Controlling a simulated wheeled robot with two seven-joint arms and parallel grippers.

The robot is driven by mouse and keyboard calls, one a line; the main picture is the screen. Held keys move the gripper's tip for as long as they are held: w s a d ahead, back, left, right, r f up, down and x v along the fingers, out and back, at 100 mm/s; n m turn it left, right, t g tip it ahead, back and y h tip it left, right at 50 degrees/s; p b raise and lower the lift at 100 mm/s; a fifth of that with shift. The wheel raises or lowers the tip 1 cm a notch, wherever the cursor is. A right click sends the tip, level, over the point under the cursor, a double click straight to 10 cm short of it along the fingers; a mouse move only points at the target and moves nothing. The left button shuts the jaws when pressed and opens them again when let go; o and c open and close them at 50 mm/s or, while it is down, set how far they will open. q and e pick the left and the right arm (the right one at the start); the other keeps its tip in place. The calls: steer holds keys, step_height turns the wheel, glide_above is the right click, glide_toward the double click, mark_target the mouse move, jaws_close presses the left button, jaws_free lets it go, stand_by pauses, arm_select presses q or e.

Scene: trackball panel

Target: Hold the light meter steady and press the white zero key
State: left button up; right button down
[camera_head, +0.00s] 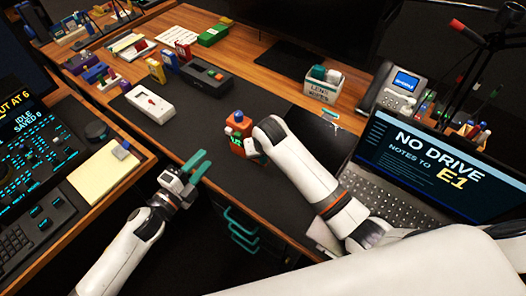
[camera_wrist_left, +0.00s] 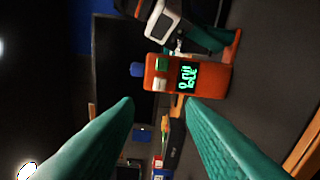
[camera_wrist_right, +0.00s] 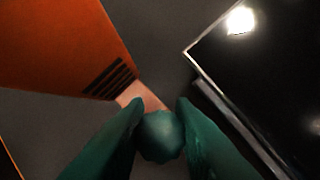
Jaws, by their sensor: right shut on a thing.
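The light meter is an orange box with a blue knob (camera_wrist_left: 137,69) on top; in the head view (camera_head: 236,128) it stands on the dark mat. The left wrist view shows its front (camera_wrist_left: 215,79), with a lit green display (camera_wrist_left: 188,77), a green key (camera_wrist_left: 161,65) and the white zero key (camera_wrist_left: 159,85). My left gripper (camera_head: 201,165) is open and empty, in front of the meter and apart from it.
A laptop (camera_head: 385,190) stands open on the right. A white device (camera_head: 150,102) and a dark grey box (camera_head: 206,76) lie behind the meter to the left. A white bin (camera_head: 322,90) stands at the back. The mat in front of the meter is clear.

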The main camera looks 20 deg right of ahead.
arm_select(q)
jaws_close()
stand_by(1.5)
